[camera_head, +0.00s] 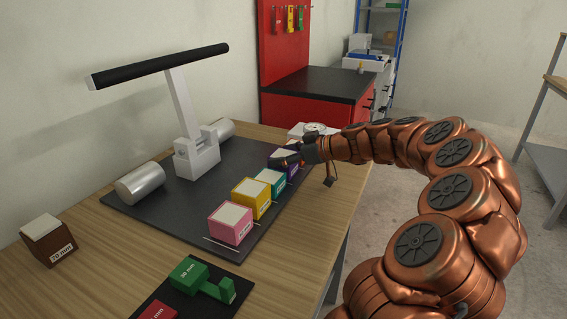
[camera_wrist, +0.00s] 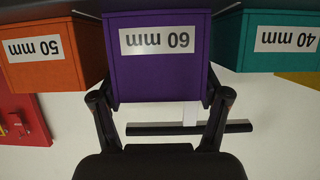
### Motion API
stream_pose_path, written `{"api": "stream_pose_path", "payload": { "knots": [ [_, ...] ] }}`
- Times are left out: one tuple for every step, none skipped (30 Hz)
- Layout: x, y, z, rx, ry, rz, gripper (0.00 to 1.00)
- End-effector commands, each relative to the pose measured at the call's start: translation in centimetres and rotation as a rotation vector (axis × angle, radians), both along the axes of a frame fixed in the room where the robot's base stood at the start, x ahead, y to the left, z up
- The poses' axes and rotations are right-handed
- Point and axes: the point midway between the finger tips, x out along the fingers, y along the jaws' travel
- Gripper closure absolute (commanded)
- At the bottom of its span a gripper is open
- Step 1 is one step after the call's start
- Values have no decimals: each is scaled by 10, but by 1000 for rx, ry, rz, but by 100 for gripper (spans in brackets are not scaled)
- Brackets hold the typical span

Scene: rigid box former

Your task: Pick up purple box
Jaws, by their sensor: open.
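The purple box (camera_wrist: 158,77), labelled 60 mm, fills the middle of the wrist view, which looks upside down. In the head view the purple box (camera_head: 292,172) shows only in part, behind my gripper. My gripper (camera_wrist: 159,98) is open, with one finger near each side of the box's lower part. In the head view my gripper (camera_head: 290,156) is at the far end of the row of boxes. I cannot tell whether the fingers touch the box.
An orange box (camera_wrist: 42,72) and a teal box (camera_wrist: 265,42) stand close on either side. Yellow (camera_head: 251,198) and pink (camera_head: 230,224) boxes continue the row on the dark mat (camera_head: 150,212). A brown box (camera_head: 48,240) and green block (camera_head: 190,274) are nearer. A white stand (camera_head: 197,150) with a black bar stands behind.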

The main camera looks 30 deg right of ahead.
Motion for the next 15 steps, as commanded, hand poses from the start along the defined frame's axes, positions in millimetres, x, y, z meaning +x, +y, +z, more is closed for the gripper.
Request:
{"api": "stream_pose_path", "payload": {
  "knots": [
    [3,2,-1,0,0,1,25],
    [4,3,-2,0,0,1,25],
    [5,3,-2,0,0,1,25],
    [5,4,-2,0,0,1,25],
    [5,4,-3,0,0,1,25],
    [5,4,-3,0,0,0,25],
    [5,4,-2,-1,0,0,25],
    [5,4,-3,0,0,1,25],
    [5,4,-2,0,0,1,25],
    [5,4,-2,0,0,1,27],
    [5,4,-3,0,0,1,30],
    [5,4,-3,0,0,1,34],
    [5,4,-3,0,0,1,38],
    [5,4,-3,0,0,1,41],
    [5,4,-3,0,0,1,45]
  ]
}}
